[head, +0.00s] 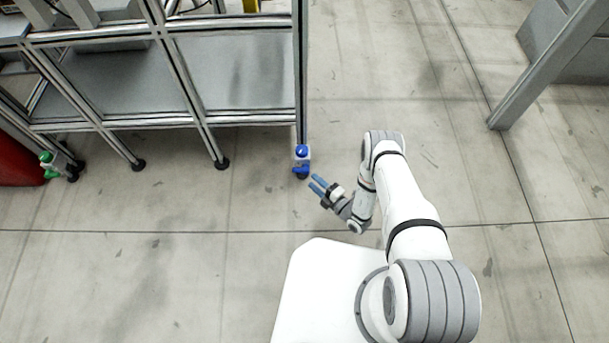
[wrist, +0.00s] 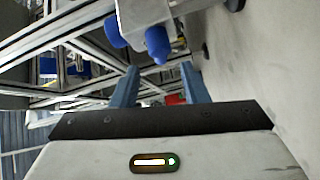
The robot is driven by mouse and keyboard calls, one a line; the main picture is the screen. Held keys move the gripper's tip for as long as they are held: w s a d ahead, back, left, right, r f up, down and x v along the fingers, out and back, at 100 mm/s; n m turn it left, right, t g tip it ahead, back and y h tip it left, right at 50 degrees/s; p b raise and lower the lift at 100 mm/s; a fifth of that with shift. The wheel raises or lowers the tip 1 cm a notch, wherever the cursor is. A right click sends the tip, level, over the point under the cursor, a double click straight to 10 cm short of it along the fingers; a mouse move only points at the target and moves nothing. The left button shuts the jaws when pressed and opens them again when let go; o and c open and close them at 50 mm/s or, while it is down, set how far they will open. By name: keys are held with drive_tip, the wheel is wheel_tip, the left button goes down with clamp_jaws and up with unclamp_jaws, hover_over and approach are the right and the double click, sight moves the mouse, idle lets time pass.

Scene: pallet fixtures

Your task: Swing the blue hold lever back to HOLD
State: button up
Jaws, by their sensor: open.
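The blue hold lever (head: 301,169) is on a small pale block at the foot of the frame's corner post, with a blue round cap (head: 302,149) above it. In the wrist view the blue lever (wrist: 157,44) points toward my gripper, just beyond and above the fingertips. My gripper (head: 317,183) is open, its two blue fingers close to the lever on its lower right side. In the wrist view the fingers (wrist: 160,80) stand apart with nothing between them. I cannot read any HOLD marking.
The aluminium frame (head: 215,118) with grey panels fills the upper left. A green fitting (head: 47,160) is on another post beside a red object (head: 18,155) at the far left. A grey leg (head: 505,115) stands at the upper right. The concrete floor between is clear.

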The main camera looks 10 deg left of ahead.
sight(303, 172)
drive_tip(key=b+x, duration=0.1)
drive_tip(key=x, duration=0.5)
drive_tip(key=shift+c, duration=0.4)
drive_tip(key=shift+d, duration=0.1)
drive_tip(key=c, duration=0.7)
drive_tip(key=shift+n+g+h, duration=0.3)
drive_tip(key=shift+n+h, duration=0.3)
drive_tip(key=shift+n, duration=0.2)
drive_tip(key=o, duration=0.8)
